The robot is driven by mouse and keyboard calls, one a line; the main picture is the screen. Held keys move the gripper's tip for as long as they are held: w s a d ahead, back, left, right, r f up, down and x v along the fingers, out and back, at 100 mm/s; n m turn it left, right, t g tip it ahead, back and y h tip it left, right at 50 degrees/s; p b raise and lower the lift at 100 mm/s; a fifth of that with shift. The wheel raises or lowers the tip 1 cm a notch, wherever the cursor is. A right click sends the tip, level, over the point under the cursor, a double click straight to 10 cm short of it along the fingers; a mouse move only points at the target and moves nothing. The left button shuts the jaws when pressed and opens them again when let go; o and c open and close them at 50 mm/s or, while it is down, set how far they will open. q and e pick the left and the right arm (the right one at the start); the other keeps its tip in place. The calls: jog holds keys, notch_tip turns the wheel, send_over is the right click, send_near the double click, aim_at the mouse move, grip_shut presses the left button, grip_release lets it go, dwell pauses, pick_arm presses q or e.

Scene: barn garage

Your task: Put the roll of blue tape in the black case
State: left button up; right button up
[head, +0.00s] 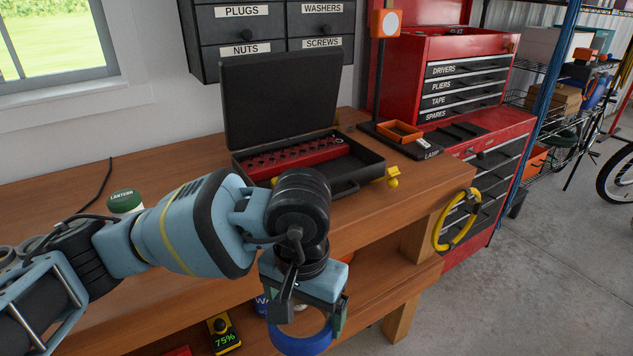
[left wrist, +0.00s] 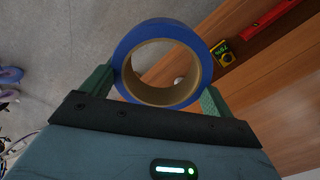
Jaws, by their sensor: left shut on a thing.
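The roll of blue tape (head: 303,341) is held in my left gripper (head: 307,312), in front of the workbench edge and below its top. In the left wrist view the roll (left wrist: 203,55) sits between the two green fingers of the left gripper (left wrist: 160,88), with its brown core facing the camera. The black case (head: 368,163) stands open on the bench top, its lid (head: 280,100) raised at the back. A red strip of sockets (head: 295,158) lies along the rear of the case; its front part looks empty. My right gripper is not in view.
A green-lidded lantern can (head: 125,203) stands left on the bench. An orange tray (head: 400,131) and lamp base are right of the case. A yellow ring (head: 456,220) hangs by the red tool cabinet (head: 484,150). A yellow meter (head: 222,335) lies on the lower shelf.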

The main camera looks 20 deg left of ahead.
pick_arm(q)
jog(key=w+a+n, duration=0.1)
jog(key=a, duration=0.7)
jog(key=shift+w+a+f+n, duration=0.25)
jog(key=shift+a+f+n, duration=0.05)
jog(key=shift+f, duration=0.1)
